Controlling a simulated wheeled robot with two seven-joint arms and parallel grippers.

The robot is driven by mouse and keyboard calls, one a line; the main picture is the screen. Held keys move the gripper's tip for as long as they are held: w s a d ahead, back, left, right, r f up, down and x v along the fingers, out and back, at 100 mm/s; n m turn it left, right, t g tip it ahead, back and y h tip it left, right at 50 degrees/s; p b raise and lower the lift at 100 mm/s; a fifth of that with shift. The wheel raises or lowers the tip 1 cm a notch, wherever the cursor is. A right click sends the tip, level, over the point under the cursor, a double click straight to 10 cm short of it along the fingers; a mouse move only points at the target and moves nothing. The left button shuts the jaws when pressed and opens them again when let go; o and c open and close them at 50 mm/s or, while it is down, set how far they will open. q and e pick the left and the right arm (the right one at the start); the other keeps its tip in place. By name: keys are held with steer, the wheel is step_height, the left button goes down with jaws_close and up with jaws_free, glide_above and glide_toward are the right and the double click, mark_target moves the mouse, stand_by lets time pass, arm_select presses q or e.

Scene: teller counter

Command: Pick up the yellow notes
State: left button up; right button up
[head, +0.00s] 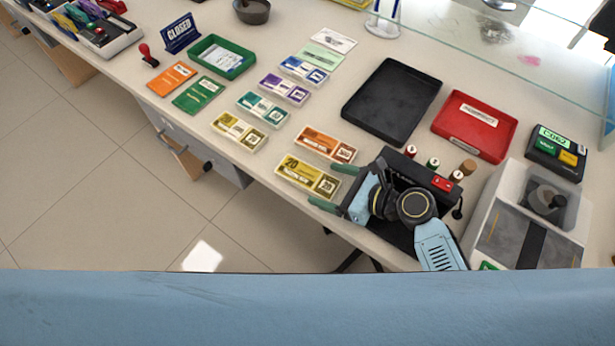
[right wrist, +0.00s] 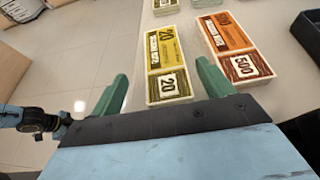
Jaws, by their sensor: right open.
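A yellow bundle of notes (head: 308,177) marked 20 lies flat near the front edge of the counter. It also shows in the right wrist view (right wrist: 168,60). My right gripper (head: 334,187) is open, its two green fingers at the near right end of this bundle. In the right wrist view my right gripper (right wrist: 160,82) has one finger to each side of the bundle's near end, and nothing is gripped. A second, olive-yellow bundle (head: 239,132) lies farther left along the counter edge. My left gripper is not in view.
An orange bundle (head: 326,144) marked 500 lies close beside the yellow one. Teal, purple and blue bundles lie farther back. A black tray (head: 391,101) and a red tray (head: 474,126) stand to the right. A black box with stamps (head: 425,172) is beside my right arm.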

mark_target(310, 177)
steer(key=shift+w+b+x, duration=0.25)
steer(key=shift+b+x, duration=0.45)
steer(key=shift+x, duration=2.05)
steer(key=shift+d, duration=0.2)
steer(key=shift+c, duration=0.4)
steer(key=c, duration=1)
